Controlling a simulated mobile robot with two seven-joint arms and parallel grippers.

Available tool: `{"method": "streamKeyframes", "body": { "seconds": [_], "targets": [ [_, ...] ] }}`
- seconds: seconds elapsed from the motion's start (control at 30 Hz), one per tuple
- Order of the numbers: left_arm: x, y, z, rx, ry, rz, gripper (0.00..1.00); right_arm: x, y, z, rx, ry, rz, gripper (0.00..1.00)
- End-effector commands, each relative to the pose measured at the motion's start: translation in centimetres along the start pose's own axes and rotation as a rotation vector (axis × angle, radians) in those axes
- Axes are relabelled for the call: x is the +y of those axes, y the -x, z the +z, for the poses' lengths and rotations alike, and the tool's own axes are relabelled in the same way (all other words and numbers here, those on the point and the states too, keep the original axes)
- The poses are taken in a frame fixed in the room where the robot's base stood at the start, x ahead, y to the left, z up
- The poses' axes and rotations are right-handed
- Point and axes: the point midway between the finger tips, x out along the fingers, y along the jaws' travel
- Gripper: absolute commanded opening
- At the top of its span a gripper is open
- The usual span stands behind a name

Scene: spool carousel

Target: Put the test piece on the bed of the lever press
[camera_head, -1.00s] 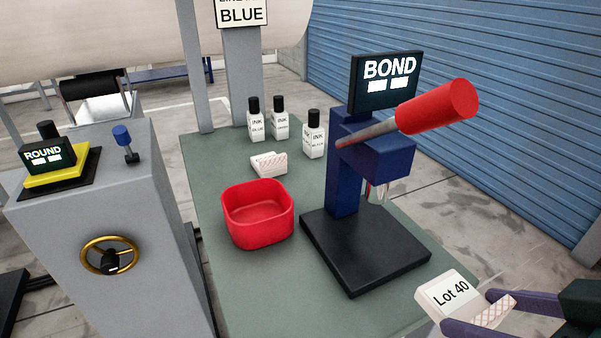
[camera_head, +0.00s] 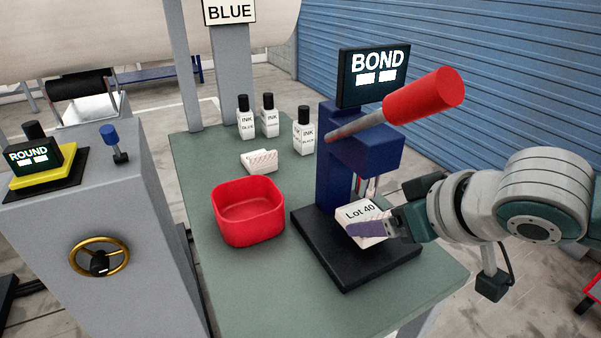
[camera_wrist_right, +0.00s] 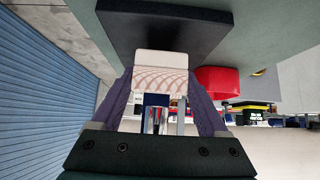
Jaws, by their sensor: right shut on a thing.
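The test piece, a white block labelled "Lot 40" (camera_head: 358,212), is between the purple fingers of my right gripper (camera_head: 374,228), which is shut on it. It is over the black bed (camera_head: 335,264) of the blue lever press (camera_head: 338,160); I cannot tell whether it touches the bed. In the right wrist view the piece (camera_wrist_right: 161,72) shows a pink-patterned face, with a finger on each side and the black bed (camera_wrist_right: 165,28) beyond it. The press's red handle (camera_head: 424,95) is raised. My left gripper is not in view.
A red bin (camera_head: 248,212) stands left of the press. Behind it lie white patterned pieces (camera_head: 258,160) and several ink bottles (camera_head: 303,132). A "BOND" screen (camera_head: 373,75) tops the press. The green table (camera_head: 270,290) is clear in front.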

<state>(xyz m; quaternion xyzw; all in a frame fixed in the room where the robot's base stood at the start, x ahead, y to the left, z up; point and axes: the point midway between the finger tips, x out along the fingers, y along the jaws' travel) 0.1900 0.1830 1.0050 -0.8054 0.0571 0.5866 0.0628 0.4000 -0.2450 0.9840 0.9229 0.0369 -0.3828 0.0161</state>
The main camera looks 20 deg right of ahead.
Motion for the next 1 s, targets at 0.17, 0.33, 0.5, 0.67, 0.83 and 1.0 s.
{"method": "streamKeyframes", "body": {
  "seconds": [0.17, 0.33, 0.5, 0.67, 0.83, 1.0],
  "targets": [
    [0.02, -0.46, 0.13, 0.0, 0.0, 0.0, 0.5, -0.06, -1.47, 1.5, 0.001, -0.001, -0.001, 0.1],
    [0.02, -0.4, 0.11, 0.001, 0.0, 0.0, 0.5, -0.05, -1.45, 1.49, 0.002, 0.0, -0.001, 0.1],
    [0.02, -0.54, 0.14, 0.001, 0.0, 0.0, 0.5, -0.05, -1.64, 1.73, 0.0, -0.001, -0.001, 0.78],
    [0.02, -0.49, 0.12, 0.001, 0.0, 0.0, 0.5, -0.05, -1.58, 1.67, 0.0, 0.0, -0.001, 0.96],
    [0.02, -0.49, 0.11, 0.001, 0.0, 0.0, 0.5, -0.05, -1.57, 1.67, 0.0, 0.0, -0.001, 1.0],
    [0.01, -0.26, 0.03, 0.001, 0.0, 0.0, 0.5, -0.06, -1.22, 1.45, 0.001, 0.0, -0.001, 1.0]
  ]
}}
